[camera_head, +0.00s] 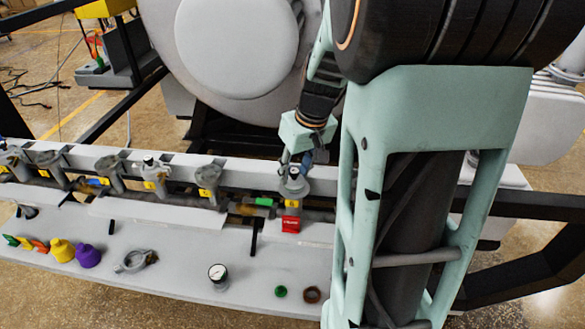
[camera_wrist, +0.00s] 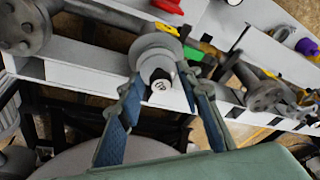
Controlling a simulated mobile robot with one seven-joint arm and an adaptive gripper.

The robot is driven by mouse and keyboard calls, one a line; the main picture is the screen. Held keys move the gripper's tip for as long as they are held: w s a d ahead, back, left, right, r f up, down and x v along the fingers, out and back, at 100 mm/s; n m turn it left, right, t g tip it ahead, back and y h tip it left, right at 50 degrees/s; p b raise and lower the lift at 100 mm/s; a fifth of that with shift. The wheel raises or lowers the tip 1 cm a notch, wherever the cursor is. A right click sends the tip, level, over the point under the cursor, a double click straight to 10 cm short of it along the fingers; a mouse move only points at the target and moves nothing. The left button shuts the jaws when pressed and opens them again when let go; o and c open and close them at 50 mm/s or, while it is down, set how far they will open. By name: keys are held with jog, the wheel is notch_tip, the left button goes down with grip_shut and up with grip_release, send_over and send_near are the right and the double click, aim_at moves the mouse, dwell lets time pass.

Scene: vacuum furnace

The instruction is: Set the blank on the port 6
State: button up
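A grey port with a round flange (camera_head: 294,187) stands on the pipe rail, and its flange (camera_wrist: 157,45) also shows in the wrist view. A pale round piece with a dark, labelled end (camera_wrist: 160,83), which looks like the blank, sits at the flange's middle. I cannot tell whether it rests fully on the flange. My gripper (camera_wrist: 160,84) reaches this port, with one blue-padded finger on each side of the piece. The fingertips are very close to its sides, and contact is unclear. In the head view my gripper (camera_head: 297,163) is small and partly hides the port's top.
More ports (camera_head: 208,180) line the rail to the left. A red block (camera_head: 291,224) sits below the port. The shelf (camera_head: 185,285) holds a purple cap (camera_head: 88,256), yellow cap (camera_head: 62,250), clamp (camera_head: 133,262), gauge (camera_head: 218,273) and rings (camera_head: 312,295). The furnace door (camera_head: 235,45) stands behind.

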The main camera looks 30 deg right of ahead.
jog(key=o, duration=0.5)
jog(key=shift+r, duration=0.1)
jog(key=v, duration=1.2)
jog(key=shift+w, duration=0.15)
